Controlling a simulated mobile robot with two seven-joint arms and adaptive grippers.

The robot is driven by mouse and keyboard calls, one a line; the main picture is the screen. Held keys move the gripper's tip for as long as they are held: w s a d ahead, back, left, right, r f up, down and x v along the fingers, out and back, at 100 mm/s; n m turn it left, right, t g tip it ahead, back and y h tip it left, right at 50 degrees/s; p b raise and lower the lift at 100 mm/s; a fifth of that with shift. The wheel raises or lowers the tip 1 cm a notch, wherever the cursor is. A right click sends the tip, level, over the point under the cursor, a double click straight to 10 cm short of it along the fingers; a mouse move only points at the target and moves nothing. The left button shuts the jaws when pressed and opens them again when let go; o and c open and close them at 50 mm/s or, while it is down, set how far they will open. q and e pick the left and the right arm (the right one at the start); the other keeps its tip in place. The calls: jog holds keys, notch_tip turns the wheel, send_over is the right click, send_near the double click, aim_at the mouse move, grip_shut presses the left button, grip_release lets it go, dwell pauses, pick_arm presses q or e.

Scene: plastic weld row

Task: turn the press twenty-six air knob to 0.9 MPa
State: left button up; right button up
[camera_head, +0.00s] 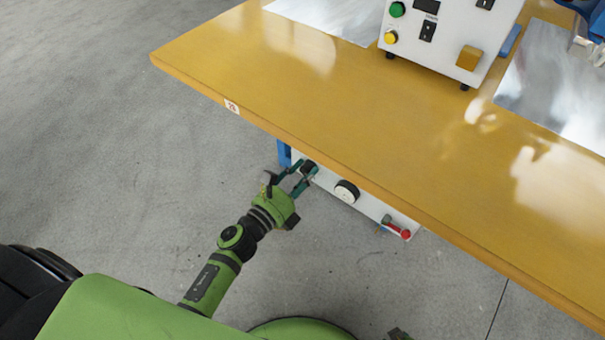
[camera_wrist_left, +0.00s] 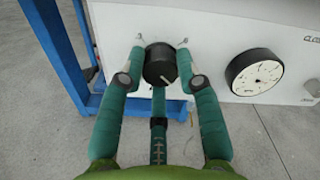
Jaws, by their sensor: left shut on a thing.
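The black air knob (camera_wrist_left: 160,64) sits on the white panel (camera_wrist_left: 208,28) under the bench. My left gripper (camera_head: 303,174) reaches the knob (camera_head: 309,167) from the front. In the left wrist view the gripper's (camera_wrist_left: 161,68) teal fingers are shut on the knob, one on each side, with a third teal finger below it. A round pressure gauge (camera_wrist_left: 254,76) with a white face is to the right of the knob, and it also shows in the head view (camera_head: 346,192). Its needle reading is too small to tell.
The yellow bench top (camera_head: 330,100) overhangs the panel, and a label (camera_head: 232,106) is on its front edge. A red-handled valve (camera_head: 397,229) is at the panel's right end. A blue bench leg (camera_wrist_left: 62,50) stands close left of the knob. Grey floor in front is open.

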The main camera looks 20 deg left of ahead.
pick_arm(q)
jog(key=shift+r, duration=0.15)
jog(key=o, duration=1.1)
jog(key=shift+o, duration=0.2)
jog(key=shift+s+a+f, duration=0.15)
jog(key=shift+s+f, duration=0.05)
jog(key=shift+s, duration=0.2)
jog(key=v, duration=1.1)
jog(key=shift+r, duration=0.2)
